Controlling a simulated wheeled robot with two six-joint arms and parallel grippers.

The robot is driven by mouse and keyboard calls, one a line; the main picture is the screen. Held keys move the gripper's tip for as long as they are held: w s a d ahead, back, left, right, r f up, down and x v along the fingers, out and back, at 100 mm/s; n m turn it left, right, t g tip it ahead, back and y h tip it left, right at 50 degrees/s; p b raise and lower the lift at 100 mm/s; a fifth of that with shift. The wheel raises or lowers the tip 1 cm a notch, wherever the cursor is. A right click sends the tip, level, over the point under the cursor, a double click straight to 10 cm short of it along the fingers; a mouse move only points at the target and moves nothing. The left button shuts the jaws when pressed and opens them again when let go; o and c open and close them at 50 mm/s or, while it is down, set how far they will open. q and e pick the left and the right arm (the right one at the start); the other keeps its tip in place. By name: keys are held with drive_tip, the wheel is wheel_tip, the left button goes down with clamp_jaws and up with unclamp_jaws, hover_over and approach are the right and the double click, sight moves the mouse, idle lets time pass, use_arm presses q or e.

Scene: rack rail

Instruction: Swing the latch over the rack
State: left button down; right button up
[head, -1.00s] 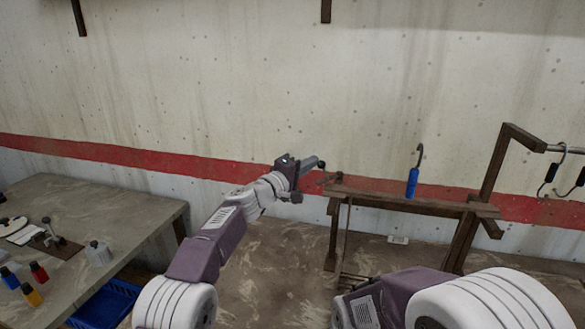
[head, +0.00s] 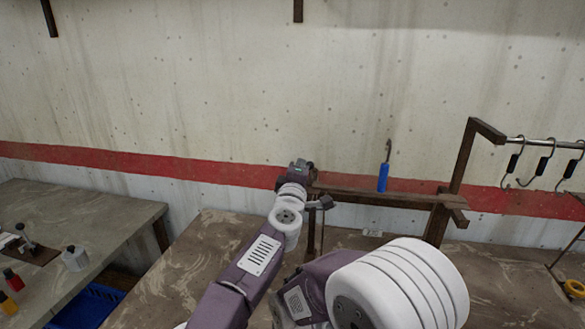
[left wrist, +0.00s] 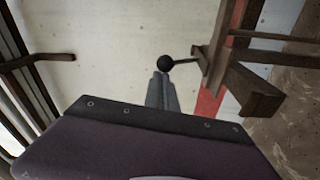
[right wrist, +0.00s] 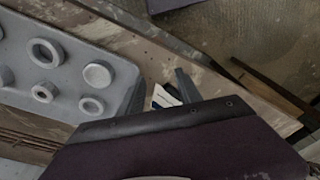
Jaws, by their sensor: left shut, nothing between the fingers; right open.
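The wooden rack (head: 400,199) stands in front of the wall in the head view, with its rail running left to right. In the left wrist view the latch is a thin lever with a black ball knob (left wrist: 165,62), joined to the rack's wood (left wrist: 207,62). My left gripper (head: 300,168) is at the rack's left end and hides the latch in the head view. Its fingers (left wrist: 162,78) are shut and empty, with the tips right by the knob; whether they touch I cannot tell. My right gripper (right wrist: 168,88) is open and empty, low over the bench.
A blue-handled hook (head: 384,177) is on the rack's rail. Several black-gripped hooks (head: 541,163) hang from a metal bar at right. A grey tray (right wrist: 118,55) with rings lies left of my right gripper. A side table (head: 120,215) with bottles stands at left.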

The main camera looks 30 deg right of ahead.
use_arm(q)
drive_tip(key=shift+s+d, duration=0.3)
drive_tip(key=shift+s, duration=0.1)
use_arm(e)
drive_tip(key=shift+r, duration=0.25)
use_arm(q)
drive_tip(key=shift+d+p, duration=0.1)
drive_tip(key=shift+p, duration=0.2)
use_arm(e)
drive_tip(key=shift+w+a+r, duration=0.1)
drive_tip(key=shift+w+a, duration=0.05)
drive_tip(key=shift+w, duration=0.05)
